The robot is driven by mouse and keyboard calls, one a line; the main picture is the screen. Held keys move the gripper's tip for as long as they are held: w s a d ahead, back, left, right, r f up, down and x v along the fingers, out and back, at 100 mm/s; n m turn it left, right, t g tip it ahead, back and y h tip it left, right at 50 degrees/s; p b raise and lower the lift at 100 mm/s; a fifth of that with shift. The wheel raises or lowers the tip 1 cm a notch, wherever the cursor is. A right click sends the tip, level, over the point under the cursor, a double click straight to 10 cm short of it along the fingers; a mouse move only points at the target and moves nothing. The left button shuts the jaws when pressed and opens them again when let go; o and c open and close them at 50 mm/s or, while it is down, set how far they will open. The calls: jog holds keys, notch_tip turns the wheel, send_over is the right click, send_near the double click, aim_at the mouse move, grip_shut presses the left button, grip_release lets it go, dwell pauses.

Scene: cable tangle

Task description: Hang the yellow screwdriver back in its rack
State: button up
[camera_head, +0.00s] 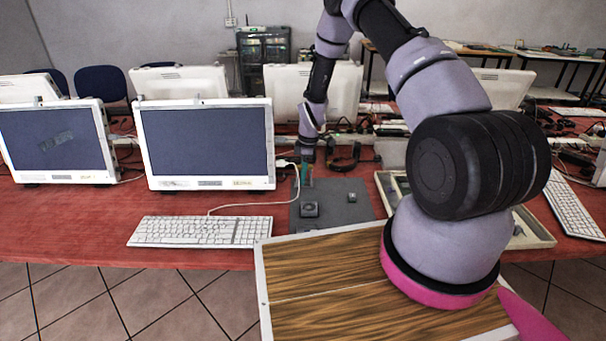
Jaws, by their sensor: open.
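My gripper (307,172) is small in the head view, pointing down over the back part of a dark grey mat (345,213) on the red table. Its fingers are too small to make out clearly, and whether it touches anything cannot be told. A small teal and orange patch shows at the fingertips; I cannot tell what it is. I cannot pick out the yellow screwdriver or its rack with certainty.
A white keyboard (200,231) and monitor (207,143) stand left. A shallow beige tray (532,238) lies right, partly hidden by my arm. Cables (250,206) run across the table.

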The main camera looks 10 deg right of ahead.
jog(key=r, duration=0.3)
jog(key=d+r, duration=0.1)
jog(key=r, duration=0.6)
jog(key=shift+s+d+r, duration=0.15)
jog(key=shift+r, duration=0.2)
jog(key=shift+r, duration=3)
